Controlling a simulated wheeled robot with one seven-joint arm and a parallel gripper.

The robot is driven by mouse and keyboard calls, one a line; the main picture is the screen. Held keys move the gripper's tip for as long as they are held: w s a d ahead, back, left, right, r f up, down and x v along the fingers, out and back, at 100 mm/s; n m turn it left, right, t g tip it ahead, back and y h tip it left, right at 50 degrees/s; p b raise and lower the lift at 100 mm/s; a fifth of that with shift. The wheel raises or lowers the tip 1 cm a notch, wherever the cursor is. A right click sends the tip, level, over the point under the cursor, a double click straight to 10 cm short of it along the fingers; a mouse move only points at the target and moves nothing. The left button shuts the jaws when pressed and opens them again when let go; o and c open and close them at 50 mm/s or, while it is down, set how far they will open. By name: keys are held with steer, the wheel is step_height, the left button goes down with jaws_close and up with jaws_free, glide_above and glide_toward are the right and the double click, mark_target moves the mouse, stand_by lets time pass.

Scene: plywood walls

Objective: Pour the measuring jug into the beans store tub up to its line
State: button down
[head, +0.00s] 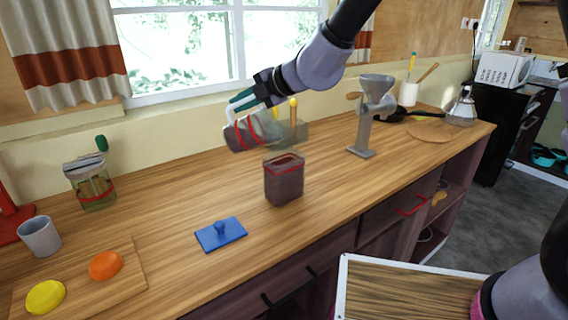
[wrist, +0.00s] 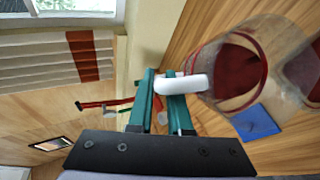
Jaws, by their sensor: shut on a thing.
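My gripper (head: 246,99) is shut on the white handle (wrist: 183,84) of the clear measuring jug (head: 238,136). The jug has red bands and is tilted far over, in the air to the upper left of the beans store tub (head: 284,184). Dark red contents show inside the jug (wrist: 283,37) in the wrist view. The tub stands upright and open on the counter, looks dark red inside, and has a red line near its top. Its fill level against the line is hard to tell. No falling stream is clear. The blue lid (head: 221,235) lies in front of the tub.
A grey grinder (head: 368,110) stands right of the tub. A grey-green box (head: 292,134) with yellow-topped items stands behind. A jar (head: 92,186), a grey cup (head: 39,236) and a board (head: 130,277) with orange and yellow pieces are at left.

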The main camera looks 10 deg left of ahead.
steer(key=shift+w+d+r+m+y+p, duration=0.15)
steer(key=shift+d+r+m+y+p, duration=0.2)
steer(key=shift+d+r+y, duration=0.35)
stand_by(1.6)
steer(key=shift+w+d+r+m+y+p, duration=0.1)
steer(key=shift+d+r+y+p, duration=0.05)
steer(key=shift+d+r+y, duration=0.3)
steer(key=shift+w+d+r+m+y+p, duration=0.2)
steer(key=shift+d+y, duration=0.3)
steer(key=shift+d, duration=0.2)
steer(key=shift+w+d+r+m+y+p, duration=0.1)
steer(key=shift+d+r+y+p, duration=0.05)
steer(key=shift+d+r+y, duration=0.3)
stand_by(3.3)
